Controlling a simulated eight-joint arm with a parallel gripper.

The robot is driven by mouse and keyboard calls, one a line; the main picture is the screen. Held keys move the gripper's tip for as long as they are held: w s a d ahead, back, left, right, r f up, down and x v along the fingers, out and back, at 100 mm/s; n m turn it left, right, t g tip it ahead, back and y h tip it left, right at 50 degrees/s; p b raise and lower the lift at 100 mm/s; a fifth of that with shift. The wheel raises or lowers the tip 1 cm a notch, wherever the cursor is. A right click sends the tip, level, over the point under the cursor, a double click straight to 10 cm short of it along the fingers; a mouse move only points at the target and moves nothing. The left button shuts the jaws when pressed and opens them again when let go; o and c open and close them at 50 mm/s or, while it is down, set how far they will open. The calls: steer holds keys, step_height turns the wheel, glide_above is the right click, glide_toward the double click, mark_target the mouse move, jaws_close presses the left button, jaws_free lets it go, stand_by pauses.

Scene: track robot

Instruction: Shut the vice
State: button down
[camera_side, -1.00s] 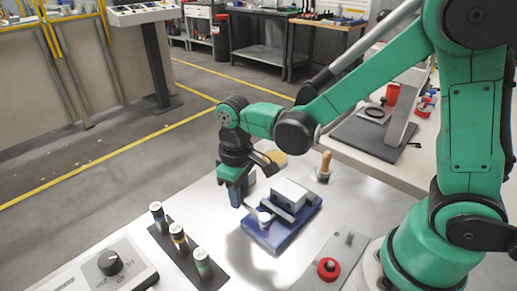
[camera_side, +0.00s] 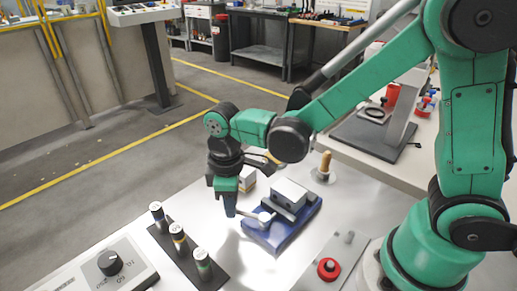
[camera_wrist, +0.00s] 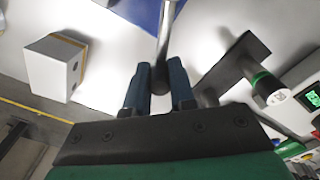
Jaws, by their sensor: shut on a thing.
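The vice has a blue base (camera_side: 282,233) and grey metal jaws (camera_side: 291,194); it sits on the light bench. Its pale screw hub (camera_side: 265,217) faces front left, with a thin metal handle (camera_side: 246,214) reaching left from it. My gripper (camera_side: 230,212) points down at the handle's outer end and is shut on it. In the wrist view my gripper's two blue fingers (camera_wrist: 160,72) stand on either side of the handle bar (camera_wrist: 165,35), its dark end knob between them. A corner of the blue base (camera_wrist: 134,10) shows at the top; the jaws are out of that view.
A white box (camera_side: 247,178) stands behind my gripper. Several capped cylinders stand on a dark strip (camera_side: 188,258) at the front left, near a dial panel (camera_side: 112,266). A wooden-handled tool (camera_side: 325,165) and a red button (camera_side: 328,268) are to the right.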

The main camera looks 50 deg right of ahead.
steer(key=n, duration=0.1)
steer(key=a+n, duration=0.1)
steer(key=shift+s+a+n, duration=0.2)
steer(key=shift+s+n, duration=0.2)
steer(key=n, duration=0.1)
steer(key=s+a+n, duration=0.1)
steer(key=shift+n, duration=0.4)
steer(key=n, duration=0.1)
steer(key=s+a+n, duration=0.1)
steer(key=n, duration=0.1)
steer(key=shift+s, duration=0.3)
steer(key=shift+s+a+n, duration=0.1)
steer(key=shift+s+n, duration=0.5)
steer(key=shift+n, duration=0.7)
steer(key=shift+s, duration=0.1)
steer(key=c, duration=0.7)
jaws_free()
steer(key=shift+r, duration=2.85)
